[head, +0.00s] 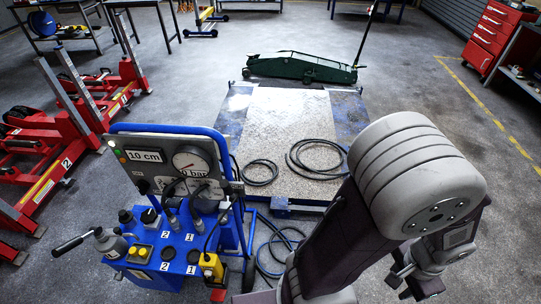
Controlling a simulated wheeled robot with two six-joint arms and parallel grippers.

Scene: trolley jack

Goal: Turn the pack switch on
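The blue wheeled pack (165,265) stands at the left front. The bar reading is partly covered. Black knobs, hoses and fittings crowd the pack's top, marked 1 and 2. I cannot make out for sure which part is the switch. My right arm rises at the right front and bends down; its wrist end (420,277) is apart from the pack, and its fingers are not clear. My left gripper is not in view.
A yellow box (210,265) hangs at the pack's right side. A platform (285,115) with coiled black hoses (318,157) lies behind. A green trolley jack (300,67) stands beyond it. Red equipment (70,125) stands left, a red cabinet (495,33) right.

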